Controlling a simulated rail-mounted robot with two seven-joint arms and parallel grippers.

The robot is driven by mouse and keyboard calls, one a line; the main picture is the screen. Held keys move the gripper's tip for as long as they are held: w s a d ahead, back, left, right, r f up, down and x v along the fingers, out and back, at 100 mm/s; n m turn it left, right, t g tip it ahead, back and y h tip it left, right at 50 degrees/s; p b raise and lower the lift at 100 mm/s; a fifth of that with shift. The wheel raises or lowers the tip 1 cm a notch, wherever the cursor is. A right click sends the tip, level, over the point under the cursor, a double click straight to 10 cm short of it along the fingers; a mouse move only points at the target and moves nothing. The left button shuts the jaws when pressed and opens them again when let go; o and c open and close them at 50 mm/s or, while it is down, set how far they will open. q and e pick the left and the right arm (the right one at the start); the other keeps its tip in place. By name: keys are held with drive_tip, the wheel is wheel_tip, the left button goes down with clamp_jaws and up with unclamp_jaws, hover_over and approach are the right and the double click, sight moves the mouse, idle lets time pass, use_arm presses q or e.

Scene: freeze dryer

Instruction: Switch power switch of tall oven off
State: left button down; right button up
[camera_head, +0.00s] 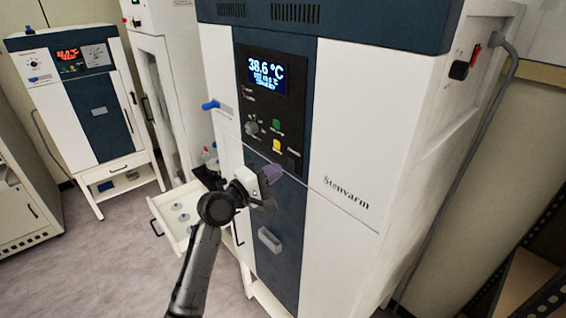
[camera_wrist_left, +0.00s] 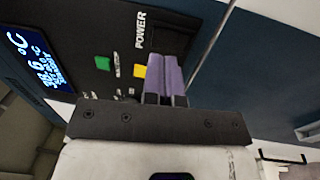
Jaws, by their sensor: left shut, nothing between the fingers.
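The tall oven (camera_head: 345,150) is white and dark blue, with "Stenvarm" on its front. Its display (camera_head: 266,76) is lit and reads 38.6 °C. The black control panel (camera_head: 290,100) carries a knob, a green button (camera_head: 277,125) and a yellow button (camera_head: 277,145). A small dark switch (camera_head: 293,158) sits at the panel's lower right; the left wrist view shows the POWER label (camera_wrist_left: 140,30) there. My left gripper (camera_head: 271,173) is shut and empty, its purple fingertips just below the panel's lower edge. In the left wrist view the fingertips (camera_wrist_left: 166,65) point towards the POWER area; contact cannot be told.
A red switch (camera_head: 476,53) and a black knob (camera_head: 459,70) are on the oven's right side, beside a grey cable. A door handle (camera_head: 270,239) sits below my gripper. An open drawer (camera_head: 172,235) is at the left. Another oven (camera_head: 85,110) stands behind at far left.

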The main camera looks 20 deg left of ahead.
sight(290, 161)
use_arm(q)
drive_tip(key=shift+p+x, duration=0.3)
drive_tip(key=shift+x, duration=1.35)
